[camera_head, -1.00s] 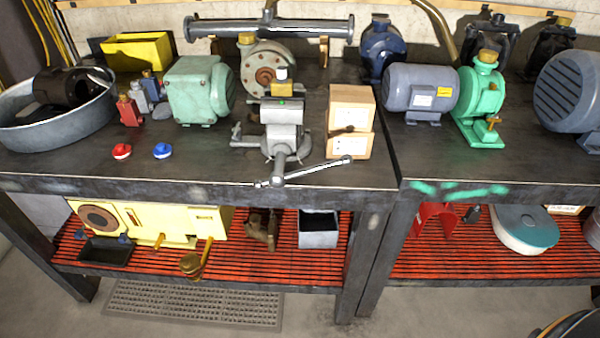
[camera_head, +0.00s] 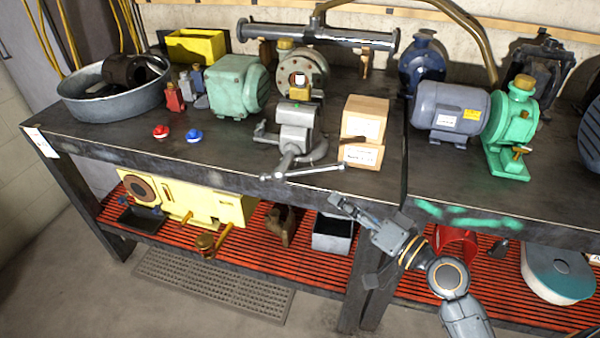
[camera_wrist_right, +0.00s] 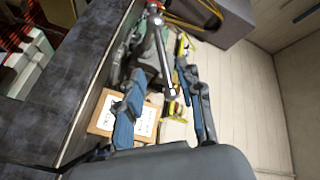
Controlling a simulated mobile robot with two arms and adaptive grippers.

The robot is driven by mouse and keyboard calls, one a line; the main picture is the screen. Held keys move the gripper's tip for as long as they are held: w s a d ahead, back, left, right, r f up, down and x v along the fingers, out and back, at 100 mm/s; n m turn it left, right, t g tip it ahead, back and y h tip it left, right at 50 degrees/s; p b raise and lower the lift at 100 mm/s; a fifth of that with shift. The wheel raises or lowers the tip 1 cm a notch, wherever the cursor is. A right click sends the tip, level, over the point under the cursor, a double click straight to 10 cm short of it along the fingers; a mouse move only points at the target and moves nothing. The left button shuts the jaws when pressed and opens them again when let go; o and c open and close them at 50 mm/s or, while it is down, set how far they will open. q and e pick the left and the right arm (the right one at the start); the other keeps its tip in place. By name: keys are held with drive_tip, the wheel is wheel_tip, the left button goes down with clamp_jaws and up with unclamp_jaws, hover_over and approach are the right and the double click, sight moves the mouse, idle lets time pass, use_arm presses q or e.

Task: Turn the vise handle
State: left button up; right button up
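The grey vise (camera_head: 295,128) stands near the front edge of the workbench in the head view. Its handle (camera_head: 313,171) is a thin metal bar lying nearly level across the front, its right end slightly higher. My right gripper (camera_head: 350,240) is open and empty in front of the bench edge, below and right of the handle, apart from it. In the right wrist view the gripper's two fingers (camera_wrist_right: 160,62) are spread. The bar of the handle (camera_wrist_right: 164,55) appears beyond and between them. My left gripper is not in view.
A grey bin (camera_head: 332,233) is on the red slatted shelf below.

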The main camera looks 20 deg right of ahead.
sight(299, 172)
drive_tip(key=p+x, duration=0.3)
drive_tip(key=x, duration=1)
drive_tip(key=shift+p, duration=0.35)
drive_tip(key=shift+w+a, duration=0.2)
drive_tip(key=shift+w, duration=0.1)
drive_tip(key=shift+f, duration=0.1)
clamp_jaws()
